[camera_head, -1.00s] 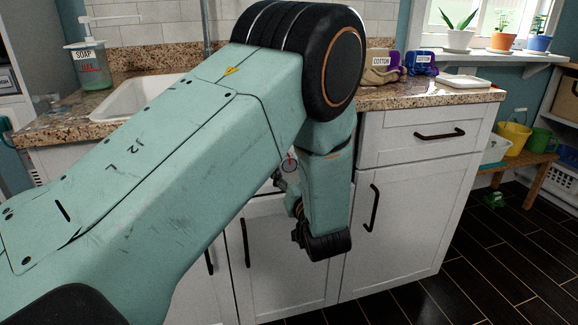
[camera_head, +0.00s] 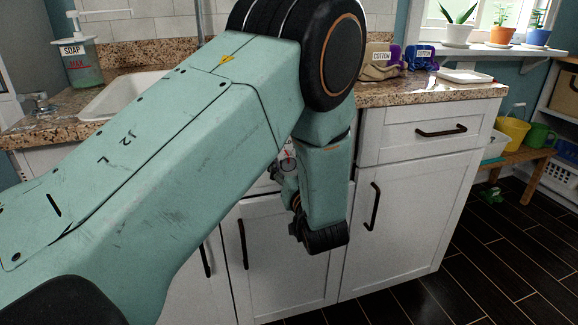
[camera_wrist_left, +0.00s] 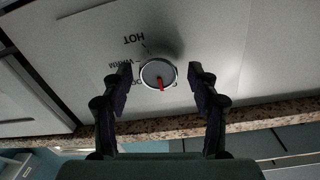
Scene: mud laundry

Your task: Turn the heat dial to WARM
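The heat dial (camera_wrist_left: 157,73) is a round grey knob with a red pointer on a pale panel (camera_wrist_left: 215,45). The wrist view is upside down; the labels HOT, WARM and a partly hidden third one stand left of the dial. The red pointer points down in that picture, not at WARM. My left gripper (camera_wrist_left: 160,77) is open, one finger on each side of the dial. I see gaps and no clear contact. In the head view my left arm hides most of the gripper (camera_head: 277,177) and the panel; a small red-marked part shows beside the arm. My right gripper is out of view.
White cabinets (camera_head: 410,210) with dark handles stand under a granite counter (camera_head: 425,92). A bench with buckets stands right.

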